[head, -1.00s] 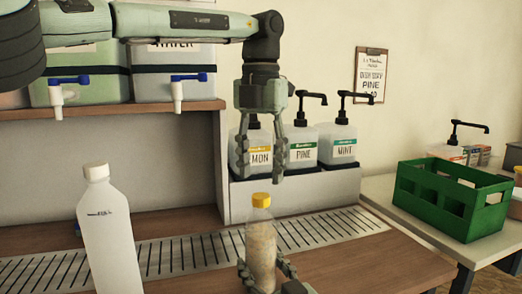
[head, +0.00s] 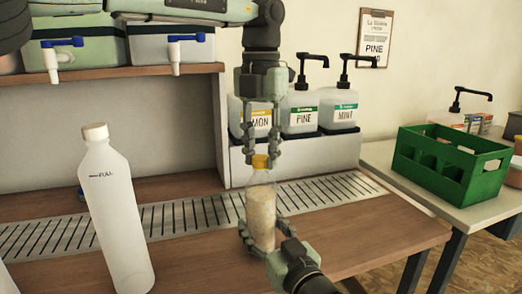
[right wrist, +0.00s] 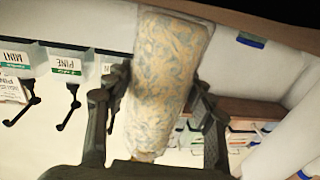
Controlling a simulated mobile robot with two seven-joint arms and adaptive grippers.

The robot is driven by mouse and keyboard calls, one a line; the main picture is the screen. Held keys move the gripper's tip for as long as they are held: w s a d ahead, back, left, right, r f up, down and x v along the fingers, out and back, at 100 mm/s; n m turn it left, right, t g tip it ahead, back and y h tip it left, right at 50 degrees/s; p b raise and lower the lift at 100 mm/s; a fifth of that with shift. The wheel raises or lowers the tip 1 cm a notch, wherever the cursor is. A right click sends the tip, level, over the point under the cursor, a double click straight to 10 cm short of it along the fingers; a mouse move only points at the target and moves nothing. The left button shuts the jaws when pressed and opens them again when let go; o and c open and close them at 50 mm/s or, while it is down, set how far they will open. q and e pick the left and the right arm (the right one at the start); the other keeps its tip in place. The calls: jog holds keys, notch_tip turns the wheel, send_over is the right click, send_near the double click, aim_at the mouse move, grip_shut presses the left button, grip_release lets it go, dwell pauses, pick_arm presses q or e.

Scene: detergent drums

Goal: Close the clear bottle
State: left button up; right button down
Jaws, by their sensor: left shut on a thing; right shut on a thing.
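The clear bottle (head: 261,208) stands upright on the wooden counter by the slotted drain strip, with pale flaky contents and a yellow cap (head: 260,161) at its top. My left gripper (head: 262,155) points down from above, its fingers shut around the yellow cap. My right gripper (head: 262,246) is shut around the lower part of the bottle from the front. In the right wrist view the bottle (right wrist: 170,65) fills the middle between the fingers of my right gripper (right wrist: 160,110). Whether the cap is fully seated cannot be told.
A white bottle (head: 115,215) marked FULL stands at the left. Pump bottles labelled PINE (head: 302,115) and MINT (head: 339,112) stand in a rack behind. A green crate (head: 452,165) is on the right table. Tapped drums sit on the shelf (head: 110,72).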

pick_arm(q)
grip_shut()
jog(key=o, duration=1)
grip_release()
jog(key=shift+r, duration=0.1)
notch_tip(320, 180, up, 12)
jog(key=shift+f, duration=0.1)
pick_arm(e)
jog(key=shift+c, duration=2.4)
grip_release()
